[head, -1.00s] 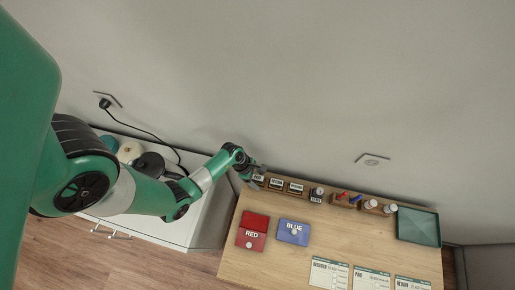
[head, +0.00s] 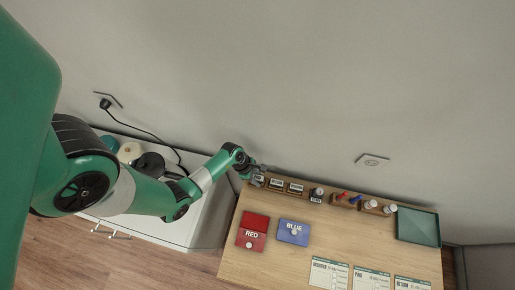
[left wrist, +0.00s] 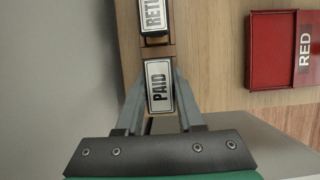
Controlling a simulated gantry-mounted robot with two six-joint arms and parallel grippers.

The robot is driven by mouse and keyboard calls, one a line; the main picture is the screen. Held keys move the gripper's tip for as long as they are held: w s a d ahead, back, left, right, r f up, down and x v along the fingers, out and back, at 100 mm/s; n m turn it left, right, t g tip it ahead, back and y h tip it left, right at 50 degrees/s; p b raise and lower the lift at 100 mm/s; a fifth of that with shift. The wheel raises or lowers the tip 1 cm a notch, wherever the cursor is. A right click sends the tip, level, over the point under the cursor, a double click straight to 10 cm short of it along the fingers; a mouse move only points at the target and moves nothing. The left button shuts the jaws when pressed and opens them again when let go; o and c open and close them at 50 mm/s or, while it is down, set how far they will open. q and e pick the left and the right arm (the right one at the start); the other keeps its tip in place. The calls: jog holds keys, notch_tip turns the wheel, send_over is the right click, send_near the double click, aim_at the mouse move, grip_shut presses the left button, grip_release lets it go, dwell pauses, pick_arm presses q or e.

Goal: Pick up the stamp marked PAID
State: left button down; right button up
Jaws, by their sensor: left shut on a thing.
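The PAID stamp (left wrist: 158,87) has a label reading PAID and sits at the end of the wooden stamp row at the back left of the counter. In the head view the stamp (head: 258,178) is small, at the left end of that row. My left gripper (left wrist: 160,103) is shut on the PAID stamp, with one finger on each side of it. In the head view my left gripper (head: 258,172) reaches the stamp from the left. I cannot tell whether the stamp is lifted. My right gripper is not in view.
A stamp marked RETURN (left wrist: 153,16) stands close beside the PAID stamp. A red ink pad (head: 252,232) and a blue ink pad (head: 293,232) lie in front on the counter. A green tray (head: 418,227) is at the right. Paper forms (head: 330,273) lie at the front.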

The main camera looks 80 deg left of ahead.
aim_at(259, 179)
pick_arm(q)
jog(key=shift+r, duration=0.45)
jog(key=r+p, duration=0.1)
jog(key=d+r+p, duration=0.1)
jog(key=r, duration=0.1)
jog(key=d+r+p, duration=0.1)
jog(key=r, duration=0.1)
jog(key=s+d+r+p, duration=0.1)
jog(key=d+r+p, duration=0.6)
jog(key=d+p, duration=0.5)
jog(key=p, duration=0.3)
